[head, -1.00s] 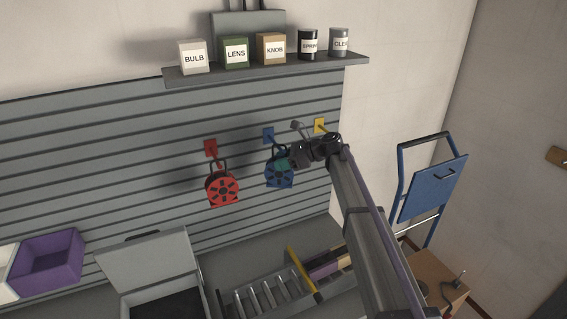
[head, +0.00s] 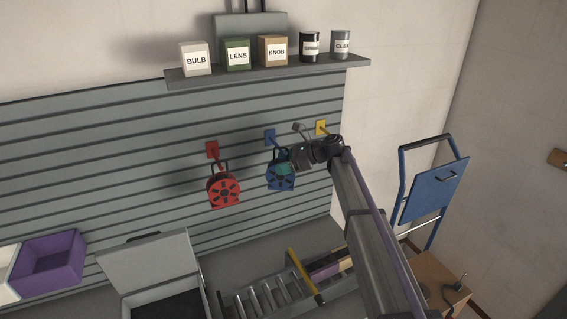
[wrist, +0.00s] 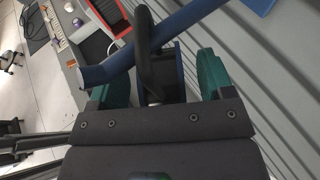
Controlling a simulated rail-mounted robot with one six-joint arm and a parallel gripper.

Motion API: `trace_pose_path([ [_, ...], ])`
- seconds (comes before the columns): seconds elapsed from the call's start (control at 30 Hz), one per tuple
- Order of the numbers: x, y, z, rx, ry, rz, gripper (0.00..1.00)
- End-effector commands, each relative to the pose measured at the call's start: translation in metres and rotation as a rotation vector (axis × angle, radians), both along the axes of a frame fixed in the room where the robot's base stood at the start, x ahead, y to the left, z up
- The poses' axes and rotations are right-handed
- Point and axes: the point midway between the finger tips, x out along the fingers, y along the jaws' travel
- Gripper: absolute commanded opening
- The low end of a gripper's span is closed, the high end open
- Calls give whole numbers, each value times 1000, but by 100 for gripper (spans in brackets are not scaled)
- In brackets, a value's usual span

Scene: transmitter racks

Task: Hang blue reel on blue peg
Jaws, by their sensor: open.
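The blue reel (head: 281,178) is at the blue peg, below its blue wall plate (head: 270,136) on the slatted wall. In the wrist view the blue peg (wrist: 188,21) runs diagonally from the upper right to its end at the left. The reel's black handle (wrist: 144,35) crosses over the peg, and the reel's dark blue body (wrist: 168,75) shows behind. My gripper (wrist: 162,82) is open, with one teal finger on each side of the handle, apart from it. In the head view my gripper (head: 284,162) is at the reel's top and partly hides the handle.
A red reel (head: 223,188) hangs from the red peg (head: 213,150) to the left. A yellow peg plate (head: 321,127) is close to the right, behind my wrist. A shelf (head: 270,73) with boxes and cans is above. An open grey case (head: 150,268) and a rack are below.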

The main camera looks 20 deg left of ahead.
Motion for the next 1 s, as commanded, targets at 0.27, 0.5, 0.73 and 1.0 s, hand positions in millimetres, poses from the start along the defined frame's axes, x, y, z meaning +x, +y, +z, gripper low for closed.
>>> trace_pose_path([
  [0.27, 8, -31, 18, 0, 1, -4, 74],
  [0.5, 21, -82, 39, 1, 0, -2, 74],
  [0.73, 24, -97, 42, 1, 0, 0, 74],
  [1.0, -13, -123, 12, -76, -471, 237, 74],
])
